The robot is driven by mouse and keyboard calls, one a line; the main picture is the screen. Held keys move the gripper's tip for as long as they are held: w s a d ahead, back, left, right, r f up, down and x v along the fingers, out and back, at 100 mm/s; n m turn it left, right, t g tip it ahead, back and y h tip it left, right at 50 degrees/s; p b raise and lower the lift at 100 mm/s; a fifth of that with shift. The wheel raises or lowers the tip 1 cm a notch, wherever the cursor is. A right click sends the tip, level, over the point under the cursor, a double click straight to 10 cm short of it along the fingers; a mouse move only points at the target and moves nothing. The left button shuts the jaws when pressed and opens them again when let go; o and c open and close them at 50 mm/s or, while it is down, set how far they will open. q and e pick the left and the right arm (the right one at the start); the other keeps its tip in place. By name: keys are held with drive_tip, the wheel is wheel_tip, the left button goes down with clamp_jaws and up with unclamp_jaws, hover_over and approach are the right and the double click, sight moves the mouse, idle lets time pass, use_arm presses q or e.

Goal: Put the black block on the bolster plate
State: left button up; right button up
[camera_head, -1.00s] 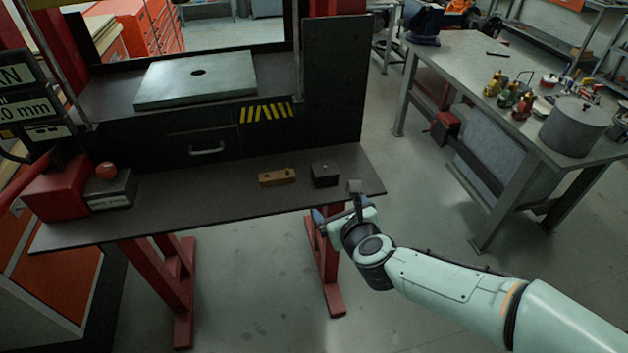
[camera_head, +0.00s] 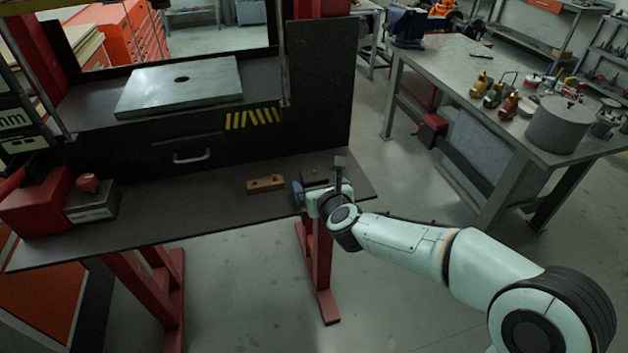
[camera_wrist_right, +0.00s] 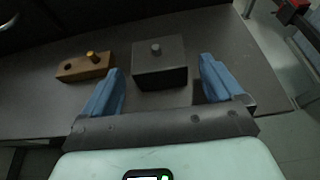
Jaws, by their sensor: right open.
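The black block (camera_head: 312,175) stands on the dark shelf of the press, partly hidden by my right gripper in the head view. In the right wrist view the block (camera_wrist_right: 159,62), with a small grey knob on top, is ahead and between the lines of the two blue fingers. My right gripper (camera_head: 318,180) is open; it also shows in the right wrist view (camera_wrist_right: 160,88). I cannot tell whether a finger touches the block. The bolster plate (camera_head: 180,86), a flat grey slab with a dark hole, lies higher at the back left, bare on top. My left gripper is not in view.
A brown block (camera_head: 265,183) with a brass knob lies left of the black block. A red and grey device (camera_head: 60,202) sits at the shelf's left end. A drawer (camera_head: 190,152) is below the plate. A workbench (camera_head: 450,60) stands right, past a floor gap.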

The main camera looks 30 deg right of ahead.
drive_tip(key=shift+x, duration=1.25)
drive_tip(key=c, duration=1.4)
drive_tip(key=shift+r, duration=0.15)
clamp_jaws()
